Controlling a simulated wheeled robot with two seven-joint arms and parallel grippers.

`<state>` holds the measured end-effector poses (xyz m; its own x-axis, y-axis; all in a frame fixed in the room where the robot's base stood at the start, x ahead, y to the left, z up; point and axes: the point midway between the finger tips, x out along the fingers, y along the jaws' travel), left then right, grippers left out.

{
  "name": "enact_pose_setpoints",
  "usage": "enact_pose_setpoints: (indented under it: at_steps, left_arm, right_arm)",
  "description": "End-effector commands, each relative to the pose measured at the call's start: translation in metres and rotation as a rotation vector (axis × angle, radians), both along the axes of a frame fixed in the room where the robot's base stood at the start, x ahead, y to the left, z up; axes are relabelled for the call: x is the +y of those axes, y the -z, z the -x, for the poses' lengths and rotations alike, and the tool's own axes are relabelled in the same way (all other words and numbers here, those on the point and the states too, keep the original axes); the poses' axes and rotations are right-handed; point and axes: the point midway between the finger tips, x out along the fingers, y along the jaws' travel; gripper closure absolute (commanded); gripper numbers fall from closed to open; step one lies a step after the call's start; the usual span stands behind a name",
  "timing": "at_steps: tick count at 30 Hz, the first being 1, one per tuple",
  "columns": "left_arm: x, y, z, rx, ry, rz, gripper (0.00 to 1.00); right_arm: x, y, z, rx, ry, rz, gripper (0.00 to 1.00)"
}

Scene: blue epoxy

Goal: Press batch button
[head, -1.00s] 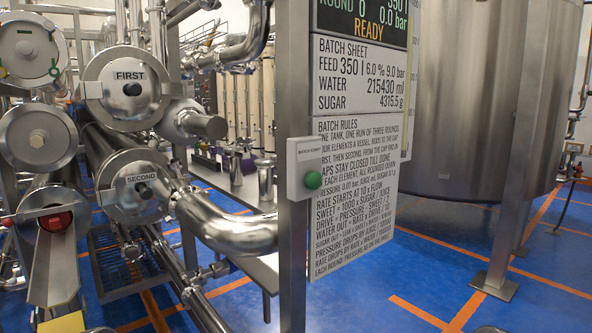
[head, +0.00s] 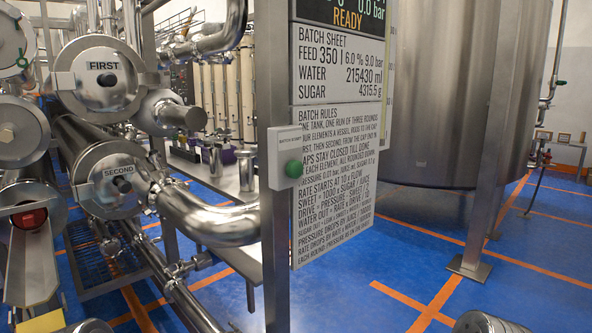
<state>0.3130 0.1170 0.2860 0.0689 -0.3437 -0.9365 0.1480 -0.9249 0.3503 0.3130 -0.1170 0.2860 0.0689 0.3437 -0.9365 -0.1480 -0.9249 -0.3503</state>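The batch button (head: 294,169) is a round green button. It sits on a small pale box (head: 283,150) with a small "BATCH" label above the button; the rest of the label is too small to read surely. The box is fixed to a grey upright post (head: 275,262) near the middle of the head view. Nothing touches or covers the button. Neither of my grippers shows in the head view.
A batch sheet and rules board (head: 335,180) hangs right of the post, below a display (head: 345,18) reading READY. Pipes and capped vessels marked FIRST (head: 103,80) and SECOND (head: 118,185) crowd the left. A large steel tank (head: 440,90) stands right.

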Motion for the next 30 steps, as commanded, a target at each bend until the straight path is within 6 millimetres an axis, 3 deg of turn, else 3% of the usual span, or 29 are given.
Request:
enact_pose_setpoints:
  at_steps: [1, 11, 30]
  left_arm:
    - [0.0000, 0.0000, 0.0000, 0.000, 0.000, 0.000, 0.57]
    - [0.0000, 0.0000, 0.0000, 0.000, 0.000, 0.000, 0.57]
    - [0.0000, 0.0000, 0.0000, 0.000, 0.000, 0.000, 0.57]
  right_arm:
    - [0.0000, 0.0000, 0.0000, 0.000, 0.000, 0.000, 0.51]
    - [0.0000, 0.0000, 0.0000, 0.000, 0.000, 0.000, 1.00]
    - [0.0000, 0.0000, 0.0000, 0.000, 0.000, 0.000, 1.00]
